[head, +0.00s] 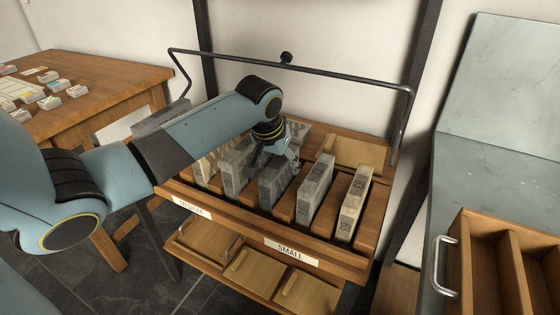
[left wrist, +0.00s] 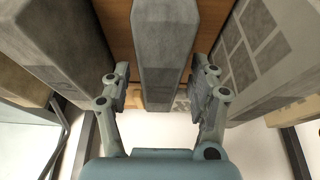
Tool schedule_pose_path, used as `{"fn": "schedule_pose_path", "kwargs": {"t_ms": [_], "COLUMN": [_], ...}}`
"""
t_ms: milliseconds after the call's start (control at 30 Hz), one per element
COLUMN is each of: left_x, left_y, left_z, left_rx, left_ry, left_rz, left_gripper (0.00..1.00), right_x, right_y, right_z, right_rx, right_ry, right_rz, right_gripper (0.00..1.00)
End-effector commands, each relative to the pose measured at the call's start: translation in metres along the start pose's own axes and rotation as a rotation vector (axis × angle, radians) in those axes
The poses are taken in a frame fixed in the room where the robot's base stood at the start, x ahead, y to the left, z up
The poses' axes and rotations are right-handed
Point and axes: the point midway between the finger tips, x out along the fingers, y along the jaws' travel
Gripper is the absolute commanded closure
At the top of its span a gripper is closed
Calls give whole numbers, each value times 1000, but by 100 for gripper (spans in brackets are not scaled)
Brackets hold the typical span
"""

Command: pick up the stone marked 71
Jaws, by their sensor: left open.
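Several grey stone slabs stand upright in a wooden rack (head: 240,222). Their end faces carry dark marks too small to read, so I cannot tell which one is 71. My left gripper (head: 279,160) is open over the middle slab (head: 273,192), partly hiding its top. In the left wrist view a grey slab (left wrist: 165,45) lies between the two spread fingers (left wrist: 163,92), with gaps on both sides. My right gripper is not in view.
Neighbouring slabs (head: 314,190) and (head: 354,203) stand close on the right, another slab (head: 233,178) on the left. A dark metal rail (head: 340,76) runs behind the rack. A compartmented wooden drawer (head: 485,262) is at right, a table (head: 100,92) at left.

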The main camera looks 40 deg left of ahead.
Motion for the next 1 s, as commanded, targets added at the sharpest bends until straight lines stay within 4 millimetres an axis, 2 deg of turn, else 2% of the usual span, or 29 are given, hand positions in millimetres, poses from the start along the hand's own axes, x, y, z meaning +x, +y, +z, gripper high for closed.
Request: {"fn": "schedule_pose_path", "kwargs": {"t_ms": [767,1000], "left_x": [5,4], "left_y": [0,0], "left_z": [2,2], "left_rx": [0,0], "left_ry": [-1,-1], "left_rz": [0,0], "left_gripper": [39,70], "right_x": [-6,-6], "right_y": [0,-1], "right_z": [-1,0], "right_rx": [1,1], "right_ry": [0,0], "right_rz": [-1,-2], "right_gripper": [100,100]}}
